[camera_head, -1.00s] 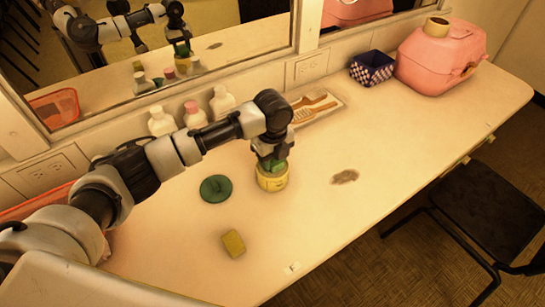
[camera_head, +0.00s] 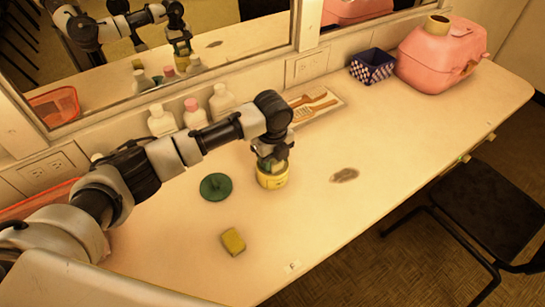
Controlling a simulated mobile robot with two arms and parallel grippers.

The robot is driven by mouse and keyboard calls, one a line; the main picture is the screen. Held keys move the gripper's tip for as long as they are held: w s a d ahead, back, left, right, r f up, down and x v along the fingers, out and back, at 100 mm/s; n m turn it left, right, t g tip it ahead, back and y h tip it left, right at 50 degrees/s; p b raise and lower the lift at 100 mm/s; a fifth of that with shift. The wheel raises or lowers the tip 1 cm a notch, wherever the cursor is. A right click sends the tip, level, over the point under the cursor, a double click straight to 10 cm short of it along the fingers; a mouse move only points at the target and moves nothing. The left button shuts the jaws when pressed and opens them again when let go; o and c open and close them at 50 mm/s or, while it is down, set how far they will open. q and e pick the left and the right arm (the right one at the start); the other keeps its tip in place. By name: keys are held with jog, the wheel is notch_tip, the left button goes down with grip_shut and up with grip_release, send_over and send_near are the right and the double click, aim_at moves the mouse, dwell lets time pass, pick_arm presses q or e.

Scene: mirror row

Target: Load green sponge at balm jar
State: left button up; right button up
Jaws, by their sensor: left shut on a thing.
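The balm jar (camera_head: 272,180), a short yellow tub, stands upright and open on the counter. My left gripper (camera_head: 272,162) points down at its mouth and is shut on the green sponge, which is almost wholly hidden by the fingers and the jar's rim. I cannot tell how deep the sponge sits in the jar. A dark green round lid (camera_head: 215,187) lies flat to the left of the jar. My right gripper is not in view.
A yellow sponge (camera_head: 233,242) lies nearer the front. White bottles (camera_head: 161,120) stand by the mirror behind my arm. A tray with brushes (camera_head: 314,105), a checked basket (camera_head: 372,67) and a pink case (camera_head: 436,58) are farther right.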

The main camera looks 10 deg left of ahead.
pick_arm(q)
jog(key=shift+s+f+p, duration=0.1)
jog(key=shift+f+p, duration=0.05)
jog(key=shift+p, duration=0.2)
dwell(1.6)
notch_tip(320, 180, up, 7)
jog(key=p, duration=0.7)
jog(key=shift+p, duration=0.35)
dwell(0.5)
jog(key=shift+s+a+r+n, duration=0.1)
jog(key=shift+a+r+n, duration=0.15)
jog(key=shift+n, duration=0.25)
jog(key=s+a+r+n, duration=0.3)
jog(key=s+r+n, duration=0.2)
jog(key=s+n, duration=0.3)
jog(key=s+a+r+n, duration=0.4)
jog(key=s+n, duration=0.4)
jog(key=n, duration=0.9)
jog(key=shift+s+a+r+n, duration=0.2)
jog(key=shift+s+r+n, duration=0.1)
jog(key=shift+r, duration=0.15)
